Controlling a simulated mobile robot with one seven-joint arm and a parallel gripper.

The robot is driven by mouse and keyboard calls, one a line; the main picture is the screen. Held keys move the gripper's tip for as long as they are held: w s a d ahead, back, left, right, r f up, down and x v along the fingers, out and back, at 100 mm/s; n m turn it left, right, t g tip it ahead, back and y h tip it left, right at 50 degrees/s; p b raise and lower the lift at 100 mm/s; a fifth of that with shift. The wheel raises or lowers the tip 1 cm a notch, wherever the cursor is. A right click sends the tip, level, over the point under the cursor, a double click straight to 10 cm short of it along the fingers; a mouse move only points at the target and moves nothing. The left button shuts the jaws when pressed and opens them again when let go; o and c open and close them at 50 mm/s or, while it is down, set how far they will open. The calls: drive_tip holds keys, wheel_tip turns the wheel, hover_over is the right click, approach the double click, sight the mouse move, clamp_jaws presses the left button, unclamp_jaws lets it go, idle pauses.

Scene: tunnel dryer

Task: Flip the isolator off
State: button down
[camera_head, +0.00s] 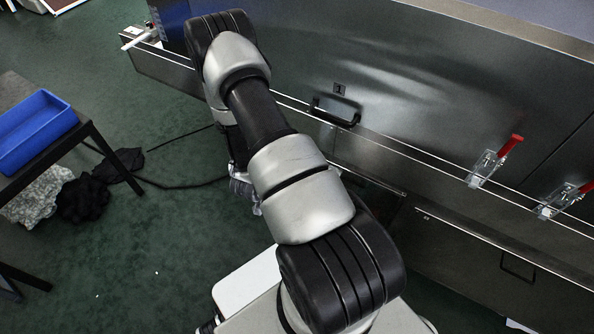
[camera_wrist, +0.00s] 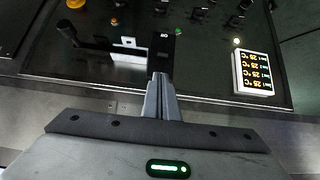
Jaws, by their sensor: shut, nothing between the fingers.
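In the wrist view a dark control panel (camera_wrist: 195,75) fills the upper part. A black lever (camera_wrist: 72,34), which looks like the isolator handle, sits at its upper left and slants down to the right. A pale plate (camera_wrist: 128,59) lies near its lower right end. My gripper (camera_wrist: 161,77) is shut and empty, its fingertips in front of the panel, right of the lever and apart from it in the picture. I cannot tell how far the tips are from the panel surface. In the head view my arm hides the gripper and I cannot make out the isolator.
A lit temperature display (camera_wrist: 256,72), an orange knob (camera_wrist: 76,4) and a green button (camera_wrist: 178,31) are on the panel. In the head view, red-handled clamps (camera_head: 490,163) line the steel dryer wall (camera_head: 420,75); a blue bin (camera_head: 35,130) stands left. Cables cross the floor.

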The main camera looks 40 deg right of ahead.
drive_tip(key=b+x, duration=0.1)
drive_tip(key=x, duration=0.8)
drive_tip(key=shift+w+d+f+b, duration=0.15)
drive_tip(key=shift+d+f+b, duration=0.1)
drive_tip(key=shift+b, duration=0.15)
drive_tip(key=shift+f, duration=0.1)
drive_tip(key=shift+a+f+b, duration=0.1)
drive_tip(key=shift+b, duration=0.3)
drive_tip(key=shift+a+h, duration=0.1)
drive_tip(key=shift+h, duration=0.2)
